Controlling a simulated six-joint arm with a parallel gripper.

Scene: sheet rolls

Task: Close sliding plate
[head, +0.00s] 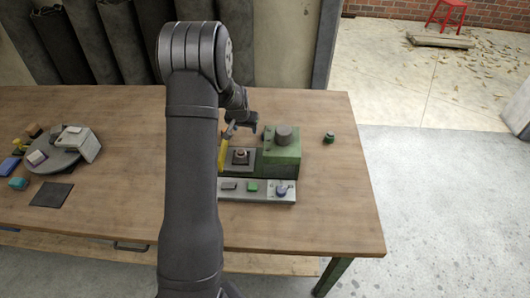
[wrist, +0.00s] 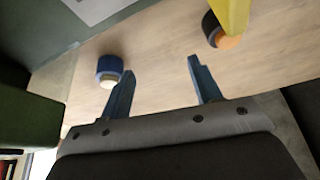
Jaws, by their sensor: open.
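A green machine (head: 281,155) with a grey round top stands on the wooden table, right of my arm. At its left a dark flat plate (head: 250,168) carries a small block with a round reddish top (head: 240,156); I cannot tell for sure whether this is the sliding plate. A yellow upright part (head: 222,155) stands left of it, partly behind my arm. My gripper (head: 243,129) is above and behind this area. In the wrist view my gripper (wrist: 160,82) shows two blue fingers apart with nothing between them. The yellow part (wrist: 236,14) shows at the top right there.
A light control strip (head: 258,190) with buttons lies in front of the machine. A small green object (head: 329,138) stands to its right. A round tray (head: 45,170) with several items and a dark mat (head: 52,195) are at left.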

